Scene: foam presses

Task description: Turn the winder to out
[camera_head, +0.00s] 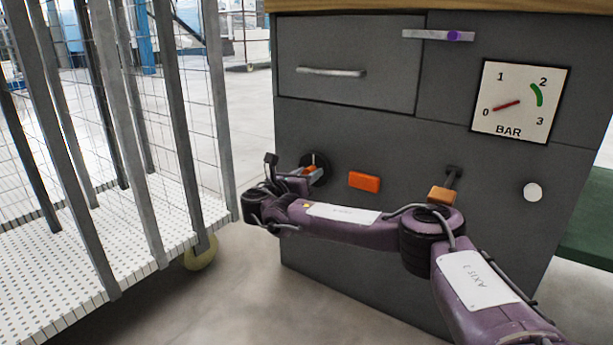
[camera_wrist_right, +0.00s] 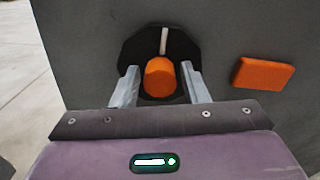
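The winder appears to be the round black disc with an orange knob and a white mark, low on the grey cabinet front; no lettering on it is readable. In the head view the winder (camera_head: 317,160) is partly hidden by my right gripper (camera_head: 308,171). In the right wrist view the white mark on the winder (camera_wrist_right: 164,41) points up. The right gripper (camera_wrist_right: 160,78) is open there, one finger on each side of the orange knob (camera_wrist_right: 159,77), with narrow gaps showing. My left gripper is in neither view.
An orange block (camera_head: 364,181) is on the panel right of the winder, then a lever with an orange handle (camera_head: 441,194) and a white button (camera_head: 533,192). A BAR gauge (camera_head: 520,101) hangs above. A wire-sided cart (camera_head: 130,240) stands close on the left.

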